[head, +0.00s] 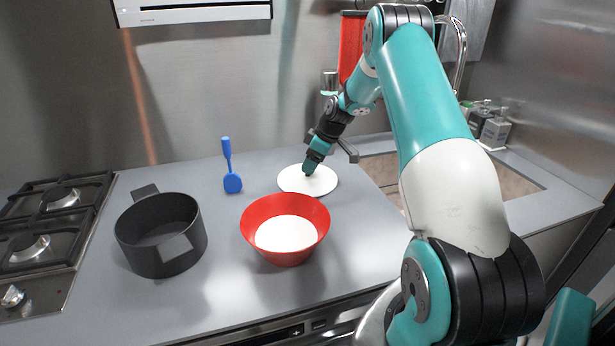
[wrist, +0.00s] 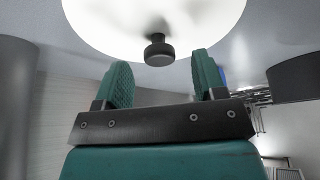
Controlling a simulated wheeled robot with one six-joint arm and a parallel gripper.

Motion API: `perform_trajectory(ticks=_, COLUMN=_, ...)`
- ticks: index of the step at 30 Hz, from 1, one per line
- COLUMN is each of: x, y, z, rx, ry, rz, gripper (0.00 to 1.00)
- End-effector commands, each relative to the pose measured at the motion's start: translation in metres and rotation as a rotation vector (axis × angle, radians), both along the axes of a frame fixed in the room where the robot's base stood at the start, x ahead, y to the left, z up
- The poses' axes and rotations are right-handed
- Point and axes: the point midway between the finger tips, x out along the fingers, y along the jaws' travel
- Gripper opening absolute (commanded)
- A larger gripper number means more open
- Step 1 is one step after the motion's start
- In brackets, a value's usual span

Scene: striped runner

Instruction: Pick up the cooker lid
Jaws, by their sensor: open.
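The cooker lid (head: 325,183) is a white disc lying flat on the grey counter, behind and right of the red bowl. In the wrist view the lid (wrist: 100,25) fills the top middle, and its dark round knob (wrist: 159,52) shows between and beyond my fingertips. My gripper (head: 311,166) is over the lid, pointing down, and hides the knob in the head view. In the wrist view my gripper (wrist: 165,75) is open with nothing between its two green fingers. I cannot tell whether the fingertips touch the lid.
A red bowl (head: 258,220) with white contents stands in front of the lid. A black pot (head: 135,237) is at left, with a blue spatula (head: 231,182) behind it. The stove (head: 45,225) is far left; a sink (head: 515,184) is at right.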

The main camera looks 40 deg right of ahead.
Motion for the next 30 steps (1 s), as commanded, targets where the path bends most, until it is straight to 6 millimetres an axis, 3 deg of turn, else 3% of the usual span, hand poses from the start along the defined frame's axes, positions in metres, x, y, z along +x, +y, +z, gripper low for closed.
perform_trajectory(ticks=6, x=0.012, y=0.007, z=-0.026, rx=0.003, ry=0.003, rz=0.002, gripper=0.64)
perform_trajectory(ticks=14, x=0.014, y=0.007, z=-0.032, rx=0.001, ry=0.0, rz=0.0, gripper=0.64)
perform_trajectory(ticks=15, x=0.014, y=0.007, z=-0.032, rx=0.001, ry=0.0, rz=0.0, gripper=0.62)
perform_trajectory(ticks=22, x=0.014, y=0.007, z=-0.032, rx=0.001, ry=0.0, rz=0.0, gripper=0.09)
perform_trajectory(ticks=30, x=0.014, y=0.007, z=-0.03, rx=0.0, ry=-0.001, rz=0.001, gripper=0.08)
